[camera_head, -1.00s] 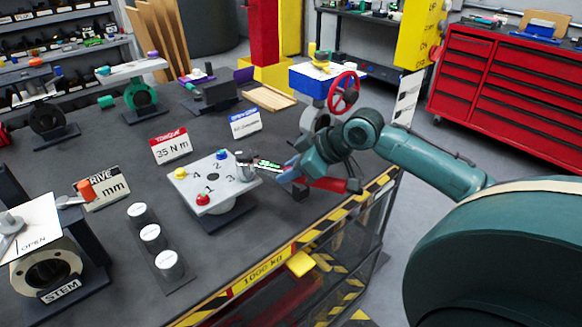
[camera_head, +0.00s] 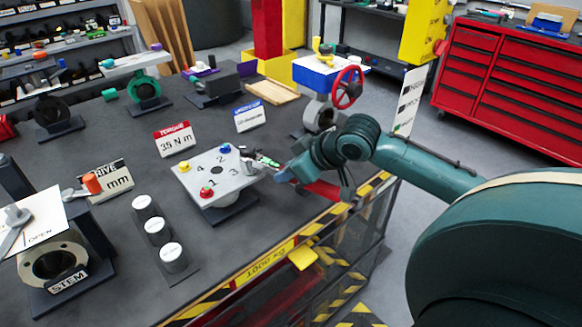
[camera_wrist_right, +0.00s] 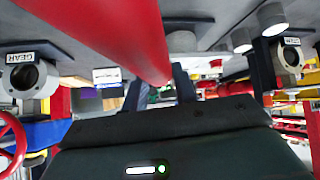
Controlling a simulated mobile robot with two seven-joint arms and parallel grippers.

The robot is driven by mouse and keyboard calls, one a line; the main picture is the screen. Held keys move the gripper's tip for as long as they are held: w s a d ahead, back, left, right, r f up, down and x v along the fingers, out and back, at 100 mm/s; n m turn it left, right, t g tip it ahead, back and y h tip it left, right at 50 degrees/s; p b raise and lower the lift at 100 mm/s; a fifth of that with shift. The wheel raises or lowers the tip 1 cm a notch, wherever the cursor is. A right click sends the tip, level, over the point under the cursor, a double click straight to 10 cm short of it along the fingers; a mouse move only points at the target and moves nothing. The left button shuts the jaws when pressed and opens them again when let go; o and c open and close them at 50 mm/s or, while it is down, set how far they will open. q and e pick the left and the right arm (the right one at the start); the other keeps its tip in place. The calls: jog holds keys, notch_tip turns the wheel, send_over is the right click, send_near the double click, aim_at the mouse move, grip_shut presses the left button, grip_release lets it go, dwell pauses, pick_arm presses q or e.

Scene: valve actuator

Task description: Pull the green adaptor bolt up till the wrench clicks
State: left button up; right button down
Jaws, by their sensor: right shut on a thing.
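The grey plate (camera_head: 200,186), numbered 1 to 4, stands on the bench with a yellow bolt (camera_head: 184,166), a blue bolt (camera_head: 225,148) and a red bolt (camera_head: 207,192). The torque wrench's head (camera_head: 250,160) is at the plate's right corner beside number 3. The green adaptor bolt cannot be made out there; the wrench head seems to cover it. My right gripper (camera_head: 284,173) is shut on the wrench, whose red handle (camera_head: 322,189) sticks out towards the bench edge. The handle (camera_wrist_right: 115,35) also crosses the right wrist view. My left gripper is not in view.
A torque sign (camera_head: 174,140) reading 35 N m stands behind the plate. Several capped grey cylinders (camera_head: 171,256) stand in front left. A valve with a red handwheel (camera_head: 348,88) stands behind my right arm. The striped bench edge (camera_head: 290,250) runs close in front.

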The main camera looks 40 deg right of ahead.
jog(key=shift+a+r, duration=0.1)
jog(key=shift+s+a+m+t+h, duration=0.25)
jog(key=shift+a+m+t+h, duration=0.05)
jog(key=shift+a+m+h, duration=0.65)
dwell(0.4)
jog(key=shift+s+a+m+h, duration=0.1)
jog(key=shift+a+m+h, duration=0.65)
jog(key=shift+a+m, duration=0.35)
